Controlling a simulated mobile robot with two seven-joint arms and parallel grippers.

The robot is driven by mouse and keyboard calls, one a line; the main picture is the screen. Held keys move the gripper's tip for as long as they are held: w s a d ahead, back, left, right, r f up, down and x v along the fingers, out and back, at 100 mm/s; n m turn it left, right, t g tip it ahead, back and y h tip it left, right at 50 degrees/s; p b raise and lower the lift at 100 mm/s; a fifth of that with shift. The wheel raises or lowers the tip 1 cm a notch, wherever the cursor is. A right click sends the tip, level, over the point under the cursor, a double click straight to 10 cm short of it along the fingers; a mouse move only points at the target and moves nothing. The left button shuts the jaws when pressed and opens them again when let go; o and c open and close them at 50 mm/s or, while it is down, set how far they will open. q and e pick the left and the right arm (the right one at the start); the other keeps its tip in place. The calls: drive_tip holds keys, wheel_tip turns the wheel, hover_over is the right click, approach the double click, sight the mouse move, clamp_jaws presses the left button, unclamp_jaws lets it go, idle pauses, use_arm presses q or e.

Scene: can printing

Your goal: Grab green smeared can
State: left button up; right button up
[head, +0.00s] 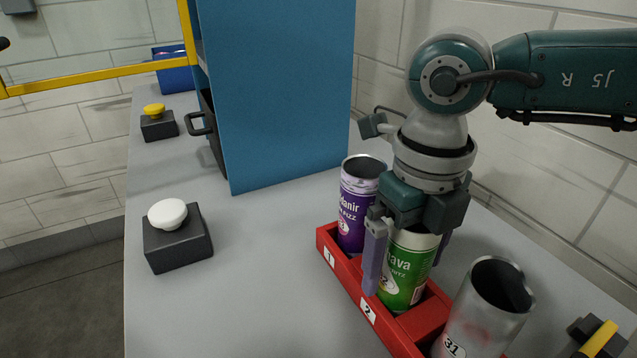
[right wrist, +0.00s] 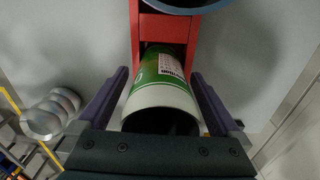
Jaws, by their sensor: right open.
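The green can (head: 405,268) stands upright in slot 2 of the red rack, with its white top band partly hidden by my right gripper. My right gripper (head: 404,270) points down over it, with its fingers apart on either side of the can. In the right wrist view, the green can (right wrist: 163,90) lies between the two open purple fingers, with a visible gap on the left. Whether the fingers touch it is unclear. I cannot make out any smear on the visible side. My left gripper is not in view.
A purple can (head: 356,200) stands in slot 1 and a bare metal can (head: 488,310) at the near end of the red rack (head: 337,272). A blue machine (head: 275,90) stands behind. White (head: 167,213) and yellow (head: 154,108) buttons are at left. The table middle is clear.

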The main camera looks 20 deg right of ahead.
drive_tip(key=c, duration=1.3)
drive_tip(key=shift+r, duration=0.1)
